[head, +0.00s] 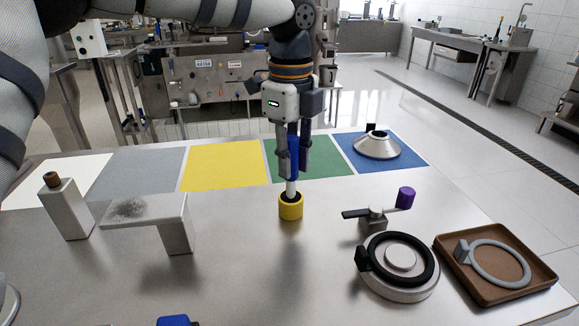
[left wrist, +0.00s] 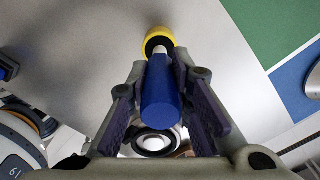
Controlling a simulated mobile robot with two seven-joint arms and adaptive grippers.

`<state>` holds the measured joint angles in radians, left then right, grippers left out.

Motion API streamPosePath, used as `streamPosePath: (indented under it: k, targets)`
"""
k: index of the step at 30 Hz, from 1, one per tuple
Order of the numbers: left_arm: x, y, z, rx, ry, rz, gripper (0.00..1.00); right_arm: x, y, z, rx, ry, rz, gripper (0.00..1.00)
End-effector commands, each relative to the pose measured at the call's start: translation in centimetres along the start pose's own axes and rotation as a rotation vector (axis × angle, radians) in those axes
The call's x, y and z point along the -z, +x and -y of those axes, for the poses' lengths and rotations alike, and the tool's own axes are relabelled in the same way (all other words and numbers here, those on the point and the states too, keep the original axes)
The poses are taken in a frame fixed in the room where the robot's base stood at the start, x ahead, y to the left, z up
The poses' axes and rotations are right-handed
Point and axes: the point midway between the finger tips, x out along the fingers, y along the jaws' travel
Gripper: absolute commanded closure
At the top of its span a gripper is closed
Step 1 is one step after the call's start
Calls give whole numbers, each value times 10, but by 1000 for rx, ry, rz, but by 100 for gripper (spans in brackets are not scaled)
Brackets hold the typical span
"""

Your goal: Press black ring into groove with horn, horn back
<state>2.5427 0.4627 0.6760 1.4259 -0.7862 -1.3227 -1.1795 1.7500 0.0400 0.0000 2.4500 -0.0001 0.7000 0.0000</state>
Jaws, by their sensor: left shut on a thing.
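My left gripper (head: 292,165) is shut on the blue handle (head: 294,150) of an upright tool with a white shaft (head: 291,188), seemingly the horn. Its lower end is inside a yellow cup (head: 291,211) with a dark opening; whether it touches the bottom is hidden. In the left wrist view the blue handle (left wrist: 161,95) lies between the fingers, pointing to the yellow cup (left wrist: 157,35). The black ring (head: 429,262), with a tab at its left, lies on the round metal disc (head: 405,291). I cannot tell whether it is fully in the groove. My right gripper is out of view.
A brown tray (head: 545,274) with a grey ring (head: 527,266) stands right of the disc. A small clamp with a purple knob (head: 406,197) stands behind it. A metal cone (head: 378,147) sits on the blue mat.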

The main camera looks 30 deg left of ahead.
Motion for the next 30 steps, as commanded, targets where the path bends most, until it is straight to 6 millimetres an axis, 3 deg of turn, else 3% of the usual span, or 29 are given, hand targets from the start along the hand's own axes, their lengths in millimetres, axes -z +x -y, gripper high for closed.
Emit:
streamPosePath:
  k: [8, 19, 30]
  targets:
    - [0, -9, 0, -3, 1, -1, 100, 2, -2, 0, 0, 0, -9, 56]
    - [0, -54, 0, 0, 0, 0, 100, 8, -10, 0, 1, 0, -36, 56]
    - [1, -57, 0, -5, 4, -1, 100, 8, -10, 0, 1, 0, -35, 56]
